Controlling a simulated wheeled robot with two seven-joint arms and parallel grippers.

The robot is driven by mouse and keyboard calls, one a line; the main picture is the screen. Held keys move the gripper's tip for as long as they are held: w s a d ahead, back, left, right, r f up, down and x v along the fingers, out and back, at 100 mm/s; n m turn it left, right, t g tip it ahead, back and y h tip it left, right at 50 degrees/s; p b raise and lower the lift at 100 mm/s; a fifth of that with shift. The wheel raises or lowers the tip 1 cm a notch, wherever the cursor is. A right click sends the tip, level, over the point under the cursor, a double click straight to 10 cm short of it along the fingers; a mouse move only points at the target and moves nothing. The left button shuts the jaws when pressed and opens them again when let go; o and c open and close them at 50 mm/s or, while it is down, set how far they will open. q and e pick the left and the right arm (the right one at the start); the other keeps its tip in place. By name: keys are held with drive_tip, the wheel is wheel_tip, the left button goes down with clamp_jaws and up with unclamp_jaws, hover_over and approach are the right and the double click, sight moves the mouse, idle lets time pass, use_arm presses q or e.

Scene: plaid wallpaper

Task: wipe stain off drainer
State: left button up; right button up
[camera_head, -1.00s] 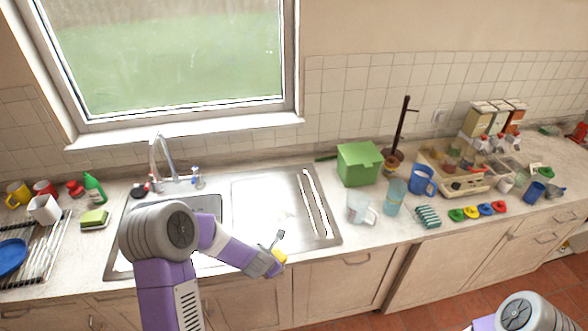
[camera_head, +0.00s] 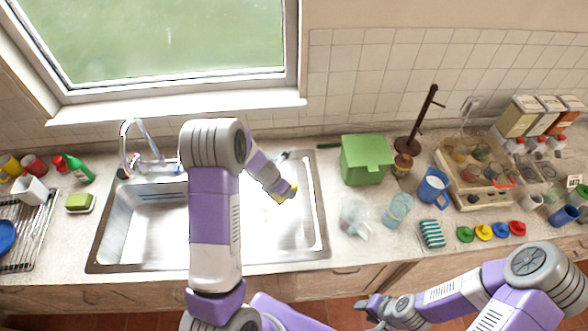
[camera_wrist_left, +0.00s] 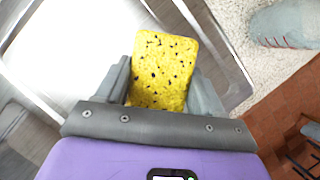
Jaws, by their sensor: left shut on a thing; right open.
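The drainer (camera_head: 262,228) is the flat metal right half of the sink unit and fills the upper left of the left wrist view (camera_wrist_left: 80,45). My left gripper (camera_head: 281,190) is over it towards its right side, shut on a yellow sponge (camera_head: 290,192). The left wrist view shows the sponge (camera_wrist_left: 163,70), with dark specks, clamped between both fingers. I cannot tell whether the sponge touches the metal. I cannot make out a stain; my left arm hides part of the drainer. My right gripper (camera_head: 372,308) is open and empty in front of the counter.
The sink basin (camera_head: 150,225) and tap (camera_head: 140,150) are left of my left arm. Right of the drainer stand a glass mug (camera_head: 355,218), a light-blue cup (camera_head: 397,209), a green box (camera_head: 365,162) and a striped sponge (camera_head: 432,234).

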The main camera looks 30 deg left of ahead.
use_arm(q)
drive_tip(key=shift+f, duration=0.1)
drive_tip(key=shift+s+f+b, duration=0.1)
drive_tip(key=shift+f+b, duration=0.05)
drive_tip(key=shift+b, duration=0.2)
drive_tip(key=f+b, duration=0.3)
drive_tip(key=shift+s+f, duration=0.25)
drive_tip(key=shift+f, duration=0.1)
drive_tip(key=shift+f+b, duration=0.3)
drive_tip(key=shift+b, duration=0.25)
